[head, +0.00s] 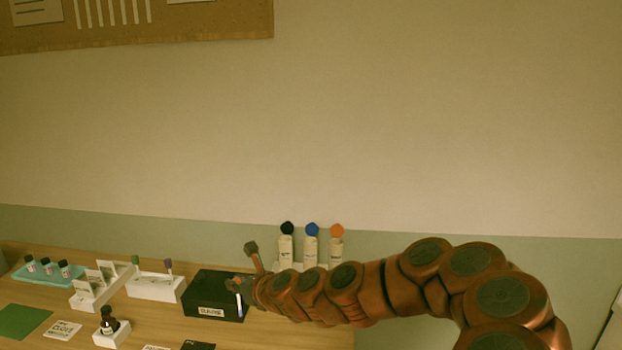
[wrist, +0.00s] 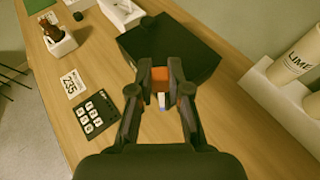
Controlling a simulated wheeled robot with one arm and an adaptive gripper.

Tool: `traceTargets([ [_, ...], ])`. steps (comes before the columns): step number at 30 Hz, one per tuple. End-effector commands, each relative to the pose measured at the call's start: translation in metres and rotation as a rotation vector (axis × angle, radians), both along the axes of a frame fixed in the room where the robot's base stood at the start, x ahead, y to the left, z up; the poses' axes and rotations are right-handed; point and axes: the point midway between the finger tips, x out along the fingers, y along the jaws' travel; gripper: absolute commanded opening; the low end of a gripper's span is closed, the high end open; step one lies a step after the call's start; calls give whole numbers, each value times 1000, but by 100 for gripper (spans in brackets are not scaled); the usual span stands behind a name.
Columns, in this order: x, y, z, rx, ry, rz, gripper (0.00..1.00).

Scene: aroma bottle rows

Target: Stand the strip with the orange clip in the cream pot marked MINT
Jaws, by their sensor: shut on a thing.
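My gripper (wrist: 160,85) is shut on the strip's orange clip (wrist: 160,74). The white strip (wrist: 162,100) hangs below the clip with a blue end. In the head view the pale strip (head: 239,305) shows beside the black box, below my gripper (head: 240,284). Three cream pots stand in a row at the back, topped with a black ball (head: 287,228), a blue ball (head: 312,229) and an orange ball (head: 337,230). Their labels are too small to read there. In the wrist view one cream pot (wrist: 302,52) reads LIME. I cannot tell which pot is marked MINT.
The open-looking black box (head: 205,287) is behind my gripper. A white holder (head: 150,288) carries green- and purple-topped strips. A brown bottle (head: 109,320) stands in a white block. A teal tray (head: 38,278) holds small bottles.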

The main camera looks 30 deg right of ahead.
Motion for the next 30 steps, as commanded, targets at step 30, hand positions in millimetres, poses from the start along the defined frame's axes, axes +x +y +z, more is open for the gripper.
traceTargets([
  [30, 17, -296, 186, -5, -2, -172, 3],
])
